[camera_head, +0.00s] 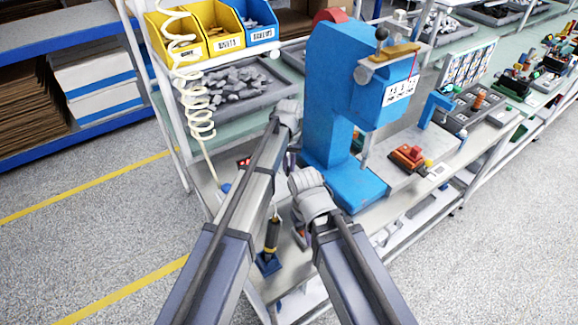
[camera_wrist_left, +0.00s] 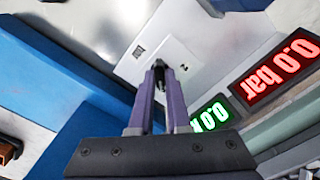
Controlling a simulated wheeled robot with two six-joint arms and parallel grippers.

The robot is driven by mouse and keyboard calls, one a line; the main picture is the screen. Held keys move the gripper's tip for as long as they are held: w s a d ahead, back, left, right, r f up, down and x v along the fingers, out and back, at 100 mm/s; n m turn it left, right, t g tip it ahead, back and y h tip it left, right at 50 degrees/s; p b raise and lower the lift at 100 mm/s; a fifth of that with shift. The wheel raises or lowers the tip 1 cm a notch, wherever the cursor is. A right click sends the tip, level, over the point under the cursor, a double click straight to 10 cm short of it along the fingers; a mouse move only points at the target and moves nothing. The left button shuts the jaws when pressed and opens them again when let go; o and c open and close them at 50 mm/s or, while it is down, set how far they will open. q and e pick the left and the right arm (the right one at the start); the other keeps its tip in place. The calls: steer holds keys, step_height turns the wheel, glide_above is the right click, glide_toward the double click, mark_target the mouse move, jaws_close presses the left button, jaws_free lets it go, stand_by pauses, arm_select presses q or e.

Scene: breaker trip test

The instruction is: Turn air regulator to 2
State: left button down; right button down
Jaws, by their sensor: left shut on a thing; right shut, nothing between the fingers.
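In the left wrist view, the two purple fingers of my left gripper (camera_wrist_left: 160,80) are shut on a small dark knob (camera_wrist_left: 159,92), which looks like the air regulator's; the fingers hide most of it. A white panel (camera_wrist_left: 175,58) lies behind it. In the head view, my left gripper (camera_head: 290,160) is partly hidden by my arms beside the blue press. My right gripper (camera_head: 299,226) is shut and empty, lower down and mostly hidden by its wrist. The knob's setting cannot be read.
The blue press (camera_head: 327,90) stands right of my grippers on the bench. A coiled white hose (camera_head: 200,100) hangs at the left. A grey tray of metal parts (camera_head: 273,98) lies behind. A dark-handled tool (camera_head: 271,240) stands near the front edge.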

arm_select(q)
steer(key=shift+n, duration=0.3)
steer(key=n, duration=0.3)
steer(key=shift+n, duration=0.4)
steer(key=n, duration=0.4)
steer(key=shift+s+n, duration=0.1)
steer(key=shift+n, duration=0.2)
steer(key=n, duration=0.8)
steer(key=shift+n, duration=0.6)
steer(key=c, duration=0.9)
jaws_free()
